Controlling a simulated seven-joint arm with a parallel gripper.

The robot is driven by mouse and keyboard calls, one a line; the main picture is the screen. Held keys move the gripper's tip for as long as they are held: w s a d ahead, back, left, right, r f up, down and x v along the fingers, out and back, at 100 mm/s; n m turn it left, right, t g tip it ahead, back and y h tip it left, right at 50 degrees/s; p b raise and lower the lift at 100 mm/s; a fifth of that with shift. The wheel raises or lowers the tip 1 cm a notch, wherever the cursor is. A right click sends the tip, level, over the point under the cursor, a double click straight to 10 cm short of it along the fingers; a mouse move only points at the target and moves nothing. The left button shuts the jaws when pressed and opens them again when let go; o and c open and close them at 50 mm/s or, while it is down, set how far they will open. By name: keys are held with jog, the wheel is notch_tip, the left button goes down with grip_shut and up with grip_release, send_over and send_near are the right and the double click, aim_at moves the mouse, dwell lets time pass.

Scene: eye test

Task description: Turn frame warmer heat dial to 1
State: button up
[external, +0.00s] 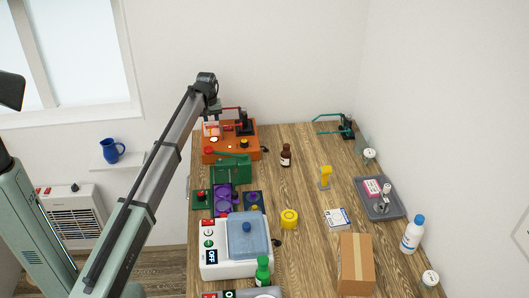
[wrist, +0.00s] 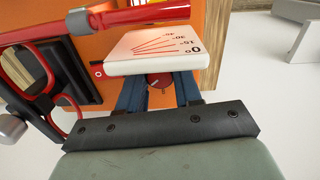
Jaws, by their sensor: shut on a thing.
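My gripper (external: 212,108) is at the back left of the table, over the left part of an orange unit (external: 250,151). In the wrist view, the two blue fingers of my gripper (wrist: 160,88) stand on either side of a small red dial (wrist: 159,80) and are shut on it. The dial carries a pale mark and sits against the orange face. A white plate with red lines and the numbers 0, 15, 30 and 45 (wrist: 150,50) hides its upper part. No dial numbers are readable. I cannot tell for certain that this unit is the frame warmer.
A red bar (wrist: 130,16) and red rings (wrist: 35,85) are close to my gripper. A green stand (external: 231,170) and a white machine marked OFF (external: 225,262) stand nearer. A brown bottle (external: 286,155) is to the right. The table's middle has bare wood.

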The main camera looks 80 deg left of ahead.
jog(key=shift+m, duration=1)
jog(key=o, duration=1)
jog(key=shift+r, duration=0.1)
jog(key=r, duration=1.3)
jog(key=shift+s+r, duration=0.25)
jog(key=shift+r, duration=0.1)
